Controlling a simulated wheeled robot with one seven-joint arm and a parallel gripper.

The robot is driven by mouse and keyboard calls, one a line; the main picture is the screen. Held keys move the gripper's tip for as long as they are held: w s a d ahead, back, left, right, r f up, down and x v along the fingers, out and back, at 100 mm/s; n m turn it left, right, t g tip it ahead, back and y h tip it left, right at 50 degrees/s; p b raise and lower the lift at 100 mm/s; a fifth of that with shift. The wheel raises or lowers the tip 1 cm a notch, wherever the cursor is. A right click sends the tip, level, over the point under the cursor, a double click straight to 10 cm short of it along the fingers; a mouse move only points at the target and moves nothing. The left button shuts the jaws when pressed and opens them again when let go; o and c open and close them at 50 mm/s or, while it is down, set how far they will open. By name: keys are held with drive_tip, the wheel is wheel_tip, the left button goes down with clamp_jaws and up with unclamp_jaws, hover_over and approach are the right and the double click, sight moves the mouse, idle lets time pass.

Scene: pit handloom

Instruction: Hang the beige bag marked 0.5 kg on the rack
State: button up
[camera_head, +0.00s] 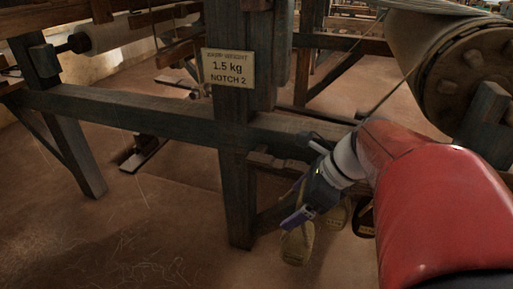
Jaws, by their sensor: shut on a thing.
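My gripper (300,216) is low beside the loom's front post, below the side beam. It is shut on the top of a beige bag (297,244), which hangs below the jaws above the floor. A marking near the bag's bottom is too small to read. A short notched wooden bar (264,160), which looks like the rack, juts right from the post; my wrist hides part of it. Another beige bag (337,217) and a dark bag with a pale label (366,214) show behind my gripper, partly hidden by my arm.
A sign (229,69) on the post reads 1.5 kg, notch 2. The thick post (238,190) and long side beam (130,112) stand close to my gripper. A large roller (455,75) is at upper right. The floor (150,235) at lower left is clear.

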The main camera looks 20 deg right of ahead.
sight(305, 169)
drive_tip(key=shift+w+d, duration=0.1)
drive_tip(key=shift+w, duration=0.3)
drive_tip(key=shift+w+d+f+b, duration=0.15)
drive_tip(key=shift+w+d, duration=1.3)
drive_tip(key=shift+w, duration=0.7)
drive_tip(key=shift+w+d+f+b, duration=0.1)
drive_tip(key=shift+w+d+b, duration=0.05)
drive_tip(key=shift+w+d, duration=1.65)
drive_tip(key=shift+w+d+f+b, duration=0.15)
drive_tip(key=shift+w+d, duration=1)
drive_tip(key=shift+w, duration=1.3)
drive_tip(key=shift+f+b, duration=0.6)
drive_tip(key=shift+f, duration=0.6)
drive_tip(key=shift+f, duration=0.3)
drive_tip(key=o, duration=1.5)
